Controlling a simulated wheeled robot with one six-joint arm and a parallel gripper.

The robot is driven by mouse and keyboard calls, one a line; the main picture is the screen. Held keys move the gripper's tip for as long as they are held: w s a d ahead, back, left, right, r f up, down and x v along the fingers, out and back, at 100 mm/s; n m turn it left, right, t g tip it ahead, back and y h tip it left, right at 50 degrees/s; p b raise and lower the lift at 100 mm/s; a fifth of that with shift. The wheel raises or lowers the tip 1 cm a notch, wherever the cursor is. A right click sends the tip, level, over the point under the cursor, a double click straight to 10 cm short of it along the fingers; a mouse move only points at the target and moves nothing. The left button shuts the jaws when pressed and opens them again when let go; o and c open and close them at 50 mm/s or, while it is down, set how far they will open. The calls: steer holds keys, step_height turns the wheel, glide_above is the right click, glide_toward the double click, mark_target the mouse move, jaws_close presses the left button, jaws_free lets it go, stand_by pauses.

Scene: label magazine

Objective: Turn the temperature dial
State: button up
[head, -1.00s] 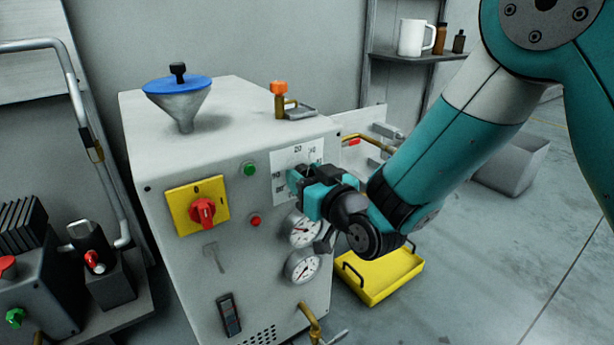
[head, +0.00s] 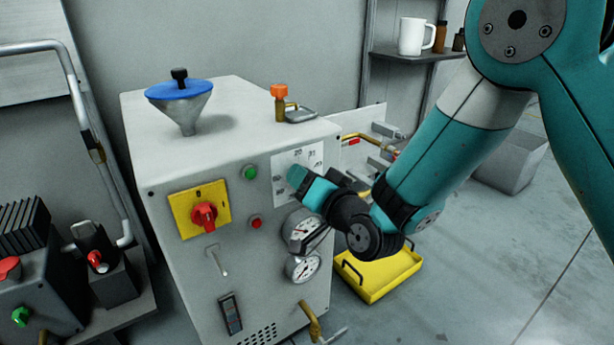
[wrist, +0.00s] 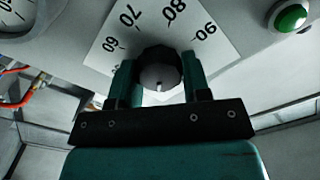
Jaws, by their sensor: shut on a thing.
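The temperature dial is a dark round knob (wrist: 159,72) in front of a white numbered scale plate (wrist: 105,35), with 60, 70, 80 and 90 readable in the wrist view. In the head view the plate (head: 311,158) sits on the grey machine's front, and my gripper hides the knob. My gripper (wrist: 160,82) is shut on the knob, one teal finger on each side. It also shows in the head view (head: 296,182), tilted against the plate. A small pale mark shows on the knob's lower part in the wrist view.
A green button (head: 250,172), a red button (head: 256,222) and a red switch on a yellow plate (head: 184,219) lie left of my gripper. Two gauges (head: 303,268) sit just below it. A yellow tray (head: 392,283) is on the floor to the right.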

steer(key=m, duration=0.5)
steer(key=shift+w+d+m+p, duration=0.1)
steer(key=shift+m+p, duration=0.2)
steer(key=shift+p, duration=0.1)
stand_by(0.3)
steer(key=o, duration=0.8)
steer(key=shift+d, duration=0.1)
steer(key=shift+o, duration=0.6)
steer(key=shift+f, duration=0.1)
